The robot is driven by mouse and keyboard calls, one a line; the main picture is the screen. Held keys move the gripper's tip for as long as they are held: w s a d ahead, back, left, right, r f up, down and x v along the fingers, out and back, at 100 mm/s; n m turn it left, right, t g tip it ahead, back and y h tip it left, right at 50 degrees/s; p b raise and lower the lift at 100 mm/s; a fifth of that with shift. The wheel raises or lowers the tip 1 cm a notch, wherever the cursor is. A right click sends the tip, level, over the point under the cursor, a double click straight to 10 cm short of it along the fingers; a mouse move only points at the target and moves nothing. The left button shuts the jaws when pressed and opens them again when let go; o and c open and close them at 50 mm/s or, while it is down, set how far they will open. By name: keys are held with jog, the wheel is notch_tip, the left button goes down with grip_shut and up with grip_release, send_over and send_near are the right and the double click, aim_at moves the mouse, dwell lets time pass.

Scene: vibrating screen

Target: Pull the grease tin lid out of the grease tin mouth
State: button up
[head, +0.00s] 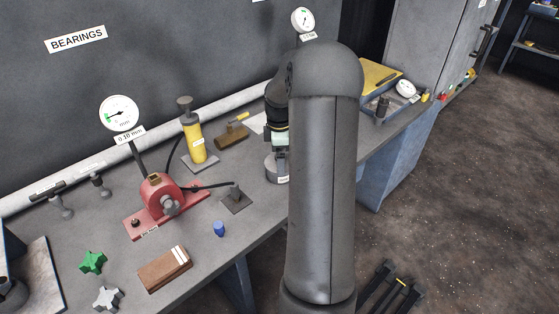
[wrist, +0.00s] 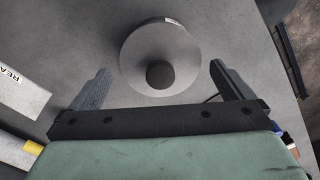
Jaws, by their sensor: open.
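The grease tin (head: 272,170) is a grey round tin with a pale label, standing on the bench and partly hidden by my arm in the head view. In the wrist view its round grey lid (wrist: 137,52) is seen from above, with a dark round knob (wrist: 160,74) near its middle. The lid covers the mouth, so the inside is hidden. My gripper (wrist: 159,68) is open, its two fingers apart on either side of the lid and knob in the picture. Nothing is between them in grip. Finger height relative to the knob is hard to tell.
A yellow hand pump (head: 196,142) and a brown block with a yellow handle (head: 231,138) stand left of the tin. A red device (head: 160,205) with a gauge (head: 120,113), a blue piece (head: 219,229) and a brown block (head: 165,269) are farther left. The wall runs behind.

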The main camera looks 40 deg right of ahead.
jog(key=shift+f, duration=0.65)
jog(key=c, duration=0.8)
jog(key=shift+r, duration=0.1)
